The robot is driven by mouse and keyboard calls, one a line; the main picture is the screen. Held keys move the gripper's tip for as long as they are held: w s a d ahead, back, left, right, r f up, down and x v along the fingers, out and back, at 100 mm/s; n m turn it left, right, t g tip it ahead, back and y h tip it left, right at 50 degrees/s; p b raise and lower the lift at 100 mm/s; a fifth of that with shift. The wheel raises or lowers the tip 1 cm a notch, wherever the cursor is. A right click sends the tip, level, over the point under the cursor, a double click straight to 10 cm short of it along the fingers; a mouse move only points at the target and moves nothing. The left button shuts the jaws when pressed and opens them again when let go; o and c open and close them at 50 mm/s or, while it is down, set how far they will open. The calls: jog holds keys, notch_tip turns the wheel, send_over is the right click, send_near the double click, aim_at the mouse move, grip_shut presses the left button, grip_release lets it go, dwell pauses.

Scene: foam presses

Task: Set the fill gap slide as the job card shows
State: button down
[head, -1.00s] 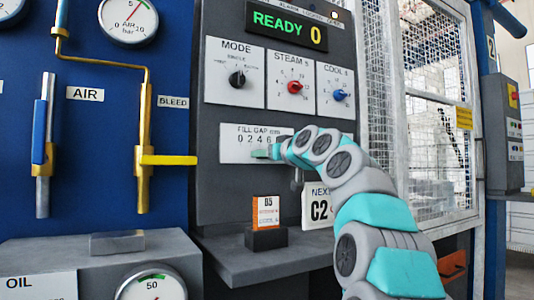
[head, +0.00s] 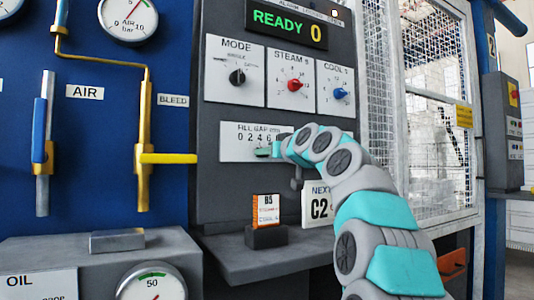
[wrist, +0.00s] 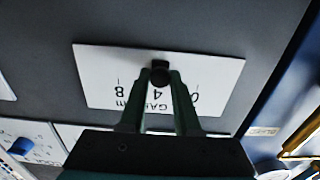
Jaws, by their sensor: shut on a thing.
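The fill gap slide is a white plate (head: 232,149) with a number scale on the grey control panel. It also shows upside down in the wrist view (wrist: 98,68). My gripper (head: 266,152) reaches it from the right. In the wrist view, my gripper's fingers (wrist: 160,78) are shut on the dark slide knob (wrist: 160,68). The knob appears in line with the 4, between the 8 and the 0; the exact reading cannot be told. The job card (head: 266,208), orange and white and marked B5, stands in a dark holder below; its smaller print is unreadable.
Above the slide are the mode knob (head: 237,77), red steam knob (head: 295,85) and blue cool knob (head: 340,93). A NEXT C2 sign (head: 318,207) stands behind my arm. A yellow bleed lever (head: 168,159) sticks out at left. A grey shelf (head: 270,257) juts out below.

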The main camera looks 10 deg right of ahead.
dwell(0.9)
jog(key=a, duration=0.1)
jog(key=s+a, duration=0.1)
jog(key=shift+a+r+b, duration=0.1)
jog(key=shift+a+b, duration=0.25)
jog(key=shift+a, duration=0.05)
jog(key=c, duration=0.6)
grip_release()
jog(key=shift+c, duration=0.2)
jog(key=shift+s+d, duration=0.25)
jog(key=shift+s, duration=0.45)
jog(key=b, duration=0.1)
send_near(250, 152)
jog(key=shift+v, duration=1.05)
